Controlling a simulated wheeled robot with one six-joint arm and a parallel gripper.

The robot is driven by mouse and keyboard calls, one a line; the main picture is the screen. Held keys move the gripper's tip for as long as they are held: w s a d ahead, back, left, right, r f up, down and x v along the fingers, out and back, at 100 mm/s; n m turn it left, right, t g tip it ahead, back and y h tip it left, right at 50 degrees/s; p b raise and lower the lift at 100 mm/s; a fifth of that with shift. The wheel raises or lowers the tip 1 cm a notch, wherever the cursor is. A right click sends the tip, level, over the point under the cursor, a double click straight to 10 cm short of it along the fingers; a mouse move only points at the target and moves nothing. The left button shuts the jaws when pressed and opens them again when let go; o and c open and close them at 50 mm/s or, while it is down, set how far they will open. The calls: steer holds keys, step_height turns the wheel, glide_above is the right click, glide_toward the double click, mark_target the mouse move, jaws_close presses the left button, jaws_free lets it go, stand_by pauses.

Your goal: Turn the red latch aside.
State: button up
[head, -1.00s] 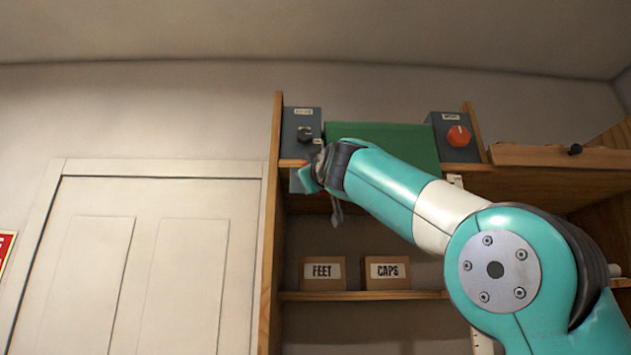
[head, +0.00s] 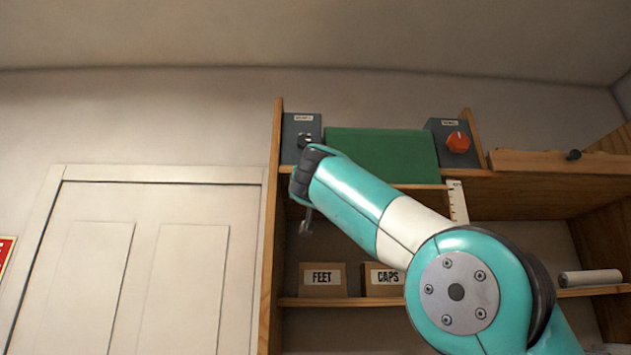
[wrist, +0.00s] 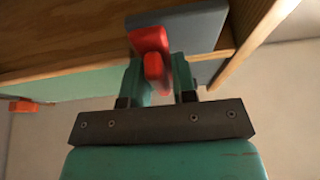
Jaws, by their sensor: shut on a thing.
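The red latch (wrist: 149,40) shows in the wrist view under the wooden shelf edge, in front of a blue-grey block. My gripper (wrist: 158,75) has its two teal fingers on either side of the latch's lower end and is shut on it. In the head view the latch and my fingertips are hidden behind my wrist, at the top left of the shelf unit.
A grey box with a dark knob (head: 305,139), a green panel (head: 382,155) and a box with an orange-red knob (head: 458,142) line the top shelf. Boxes marked FEET (head: 322,279) and CAPS (head: 383,279) stand below. A small red piece (wrist: 22,105) shows at left in the wrist view.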

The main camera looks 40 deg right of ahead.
stand_by(0.3)
steer(key=o, duration=0.7)
steer(key=b+v, duration=0.8)
steer(key=v, duration=0.9)
steer(key=shift+f, duration=0.15)
steer(key=shift+s+a, duration=0.15)
